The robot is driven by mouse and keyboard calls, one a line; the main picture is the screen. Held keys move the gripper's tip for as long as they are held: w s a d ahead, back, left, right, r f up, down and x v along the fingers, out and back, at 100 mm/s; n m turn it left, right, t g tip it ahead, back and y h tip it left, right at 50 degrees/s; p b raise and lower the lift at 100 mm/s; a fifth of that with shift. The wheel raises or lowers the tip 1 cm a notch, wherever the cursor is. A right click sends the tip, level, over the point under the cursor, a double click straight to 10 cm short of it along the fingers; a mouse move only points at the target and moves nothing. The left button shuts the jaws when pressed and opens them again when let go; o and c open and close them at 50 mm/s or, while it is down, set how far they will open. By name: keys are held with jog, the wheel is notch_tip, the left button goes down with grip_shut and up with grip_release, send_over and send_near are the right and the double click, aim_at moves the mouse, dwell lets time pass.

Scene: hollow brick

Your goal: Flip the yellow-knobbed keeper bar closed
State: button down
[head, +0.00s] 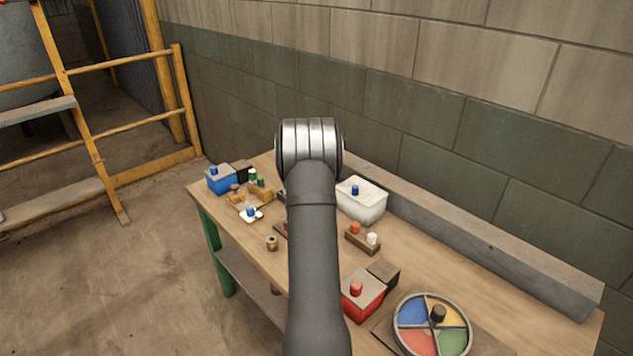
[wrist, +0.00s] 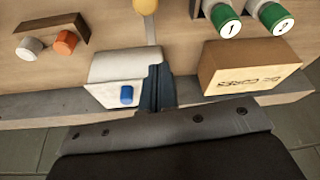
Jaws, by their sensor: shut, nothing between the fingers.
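A round yellow knob (wrist: 146,6) shows at the top edge of the wrist view, cut off by the frame. A narrow pale strip runs down from it towards my gripper; I cannot tell whether this is the keeper bar or how it lies. My gripper (wrist: 158,72) is shut and empty, its dark fingers beside the white box (wrist: 110,66) with a blue knob (wrist: 127,95). In the head view my arm hides the gripper, and I cannot pick out the keeper bar there.
Two green-capped cylinders (wrist: 248,18) marked 1 and 2 and a wooden block (wrist: 250,68) lie right of the fingers. A dark holder (wrist: 52,32) with white and orange knobs is left. The bench also carries a red box (head: 362,296), coloured dial (head: 412,341) and blue box (head: 221,181).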

notch_tip(320, 180, down, 6)
jog(key=shift+r, duration=0.25)
jog(key=shift+s+a, duration=0.55)
jog(key=shift+s, duration=0.3)
jog(key=s+a, duration=0.4)
jog(key=shift+s+a+f, duration=0.15)
jog(key=shift+s+a, duration=0.2)
jog(key=shift+a, duration=0.05)
